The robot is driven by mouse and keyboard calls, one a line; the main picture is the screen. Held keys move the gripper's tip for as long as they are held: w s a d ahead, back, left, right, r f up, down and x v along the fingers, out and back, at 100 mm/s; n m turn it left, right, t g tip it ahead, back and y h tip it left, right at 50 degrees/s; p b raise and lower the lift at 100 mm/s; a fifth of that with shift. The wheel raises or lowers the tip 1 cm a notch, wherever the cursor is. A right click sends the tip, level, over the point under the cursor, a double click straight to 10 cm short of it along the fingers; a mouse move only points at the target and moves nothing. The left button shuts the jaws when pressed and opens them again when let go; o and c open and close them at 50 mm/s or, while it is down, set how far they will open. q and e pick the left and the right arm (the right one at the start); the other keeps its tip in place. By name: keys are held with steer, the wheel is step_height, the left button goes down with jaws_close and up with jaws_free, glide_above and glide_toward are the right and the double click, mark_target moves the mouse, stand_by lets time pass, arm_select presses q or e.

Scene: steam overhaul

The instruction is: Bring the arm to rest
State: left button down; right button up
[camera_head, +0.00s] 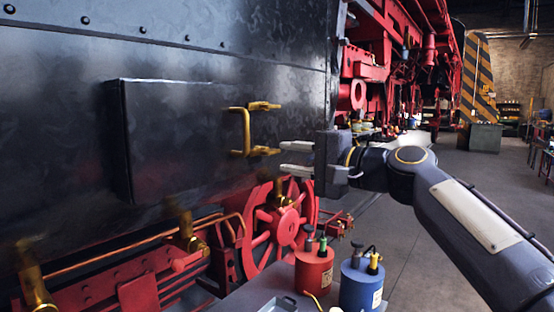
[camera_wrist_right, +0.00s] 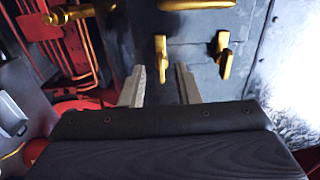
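My right gripper (camera_head: 284,158) reaches in from the right in the head view. Its two pale fingers point left at a brass handle (camera_head: 245,132) on the side of a dark steel box (camera_head: 180,138). The fingers are apart with nothing held between them, and a small gap shows between their tips and the handle's brass ends. In the right wrist view the gripper (camera_wrist_right: 161,84) also shows open. Brass fittings (camera_wrist_right: 161,58) and (camera_wrist_right: 223,55) stand beyond the fingertips on a dark plate. My left gripper is not in view.
Below the gripper stand a red can (camera_head: 313,270) and a blue can (camera_head: 361,286) on a grey surface. A red spoked wheel (camera_head: 262,240) and brass fittings (camera_head: 186,238) line the locomotive's lower side. Open floor (camera_head: 385,235) lies to the right, beneath my arm.

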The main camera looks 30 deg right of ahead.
steer(key=shift+v, duration=1.25)
steer(key=s+a+f+n+g+h+p, duration=0.1)
steer(key=s+a+f+n+g+p, duration=0.1)
steer(key=s+f, duration=0.4)
steer(key=s+a+f+n+g+h+p, duration=0.1)
steer(key=s+a+f+n+g, duration=0.4)
steer(key=f, duration=1.1)
steer(key=s+a+f+n+g+h+p, duration=0.1)
steer(key=s+a+f+n+g+p, duration=0.3)
steer(key=s+f, duration=0.5)
step_height(320, 180, down, 2)
steer(key=shift+a+f+n, duration=0.25)
steer(key=shift+a+n, duration=0.05)
steer(key=shift+a, duration=0.75)
steer(key=shift+s, duration=0.15)
